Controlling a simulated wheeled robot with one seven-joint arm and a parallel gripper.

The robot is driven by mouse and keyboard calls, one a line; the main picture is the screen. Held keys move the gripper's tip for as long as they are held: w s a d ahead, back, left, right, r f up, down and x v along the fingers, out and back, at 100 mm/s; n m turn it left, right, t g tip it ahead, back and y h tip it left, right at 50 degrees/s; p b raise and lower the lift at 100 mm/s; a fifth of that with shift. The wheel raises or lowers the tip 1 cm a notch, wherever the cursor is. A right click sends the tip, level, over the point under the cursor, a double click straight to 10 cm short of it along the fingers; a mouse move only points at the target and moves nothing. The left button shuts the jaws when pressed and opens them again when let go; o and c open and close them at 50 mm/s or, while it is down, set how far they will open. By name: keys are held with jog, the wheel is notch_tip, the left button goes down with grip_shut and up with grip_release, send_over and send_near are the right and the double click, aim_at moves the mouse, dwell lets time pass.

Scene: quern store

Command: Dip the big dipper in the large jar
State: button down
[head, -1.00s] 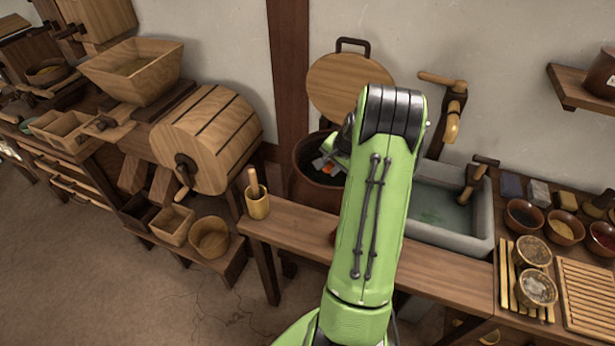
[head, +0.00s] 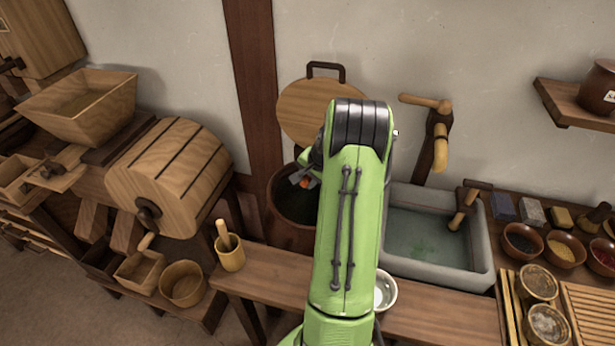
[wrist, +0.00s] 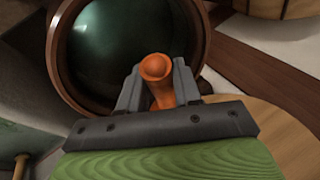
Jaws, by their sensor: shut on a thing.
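The large jar (head: 283,238) is brown and round, standing open behind the bench; my arm covers its right side. In the wrist view its rim (wrist: 53,55) circles a dark, greenish inside (wrist: 125,45). My gripper (head: 303,180) is at the jar's mouth in the head view. In the wrist view my gripper (wrist: 158,92) is shut on an orange handle (wrist: 157,70), which I take to be the big dipper's. The handle's end points toward the wrist camera. The dipper's bowl is hidden in both views, so I cannot tell whether it touches the liquid.
A round wooden lid (head: 312,108) stands behind the jar. A stone basin (head: 435,271) of water is right of my arm. A pale bowl (head: 386,290) and a wooden cup (head: 231,258) are on the bench (head: 265,284). A wooden drum (head: 170,180) stands left.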

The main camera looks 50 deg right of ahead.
notch_tip(320, 180, down, 14)
jog(key=b, duration=1)
dwell(1.0)
jog(key=shift+a+r, duration=0.1)
jog(key=shift+a, duration=0.05)
